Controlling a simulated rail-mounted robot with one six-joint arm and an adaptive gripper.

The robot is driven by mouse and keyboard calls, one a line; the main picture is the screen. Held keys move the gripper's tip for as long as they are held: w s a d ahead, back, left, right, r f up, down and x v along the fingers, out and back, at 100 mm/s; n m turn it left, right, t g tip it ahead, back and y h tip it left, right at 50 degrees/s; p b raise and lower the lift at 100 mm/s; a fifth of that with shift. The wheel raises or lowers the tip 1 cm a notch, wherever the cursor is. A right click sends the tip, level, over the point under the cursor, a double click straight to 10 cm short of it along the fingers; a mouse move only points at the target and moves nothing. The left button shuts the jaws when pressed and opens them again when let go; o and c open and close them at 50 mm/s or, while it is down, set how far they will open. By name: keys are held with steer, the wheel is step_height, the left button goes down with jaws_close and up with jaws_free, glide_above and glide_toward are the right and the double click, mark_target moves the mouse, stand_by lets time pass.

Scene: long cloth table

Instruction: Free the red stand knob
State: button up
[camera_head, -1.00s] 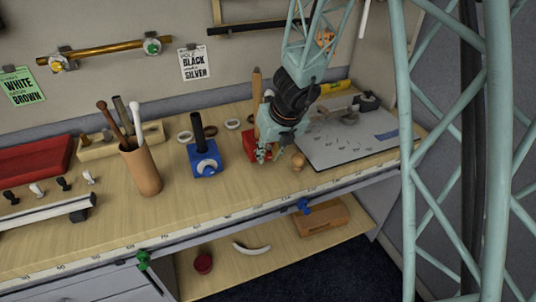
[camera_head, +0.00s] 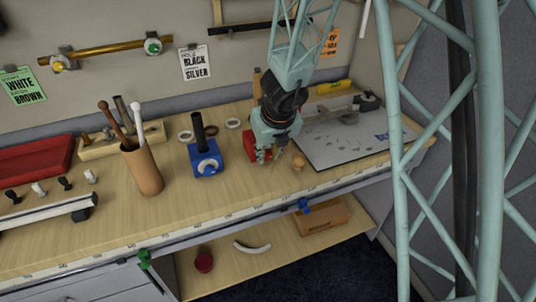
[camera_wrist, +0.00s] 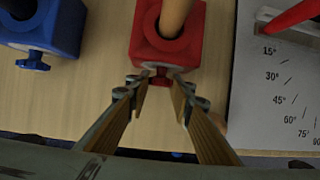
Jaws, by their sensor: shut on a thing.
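The red stand (camera_head: 250,148) is a block on the table, holding an upright wooden rod (camera_head: 257,84). In the wrist view the red stand (camera_wrist: 143,44) is at the top centre, with the rod (camera_wrist: 177,14) in its round hole. Its red knob (camera_wrist: 162,75) points toward me. My gripper (camera_wrist: 160,82) is shut on the knob, one fingertip at each side. In the head view my gripper (camera_head: 268,155) is low at the stand's front right and hides the knob and part of the block.
A blue stand (camera_head: 206,160) with a dark rod is left of the red one. A marked board (camera_head: 345,150) lies close on the right. A small wooden piece (camera_head: 298,162) stands near my gripper. A cup of tools (camera_head: 142,170) is farther left.

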steer(key=shift+s+a+n+t+h+p, duration=0.15)
steer(key=shift+t+h+p, duration=0.15)
steer(key=shift+h, duration=0.4)
steer(key=shift+w+a+n+t+h+p, duration=0.15)
steer(key=shift+t+h+p, duration=0.15)
steer(key=shift+h, duration=0.4)
steer(key=shift+s+a+f+t+h, duration=0.15)
steer(key=shift+t+h, duration=0.25)
steer(key=shift+h, duration=0.6)
steer(key=shift+s+a+f+n+t+h+b, duration=0.15)
steer(key=shift+n+t+h+b, duration=0.25)
steer(key=shift+h, duration=0.55)
steer(key=shift+w+a+f+n+t+h+b, duration=0.15)
steer(key=shift+n+t+h+b, duration=0.25)
steer(key=shift+h, duration=0.55)
steer(key=shift+s+t+h+b, duration=0.1)
steer(key=shift+t+h+b, duration=0.5)
steer(key=shift+h+b, duration=0.3)
steer(key=shift+d, duration=0.1)
steer(key=shift+n, duration=0.3)
steer(key=o, duration=0.9)
steer(key=shift+s+r, duration=0.1)
steer(key=shift+v, duration=3.85)
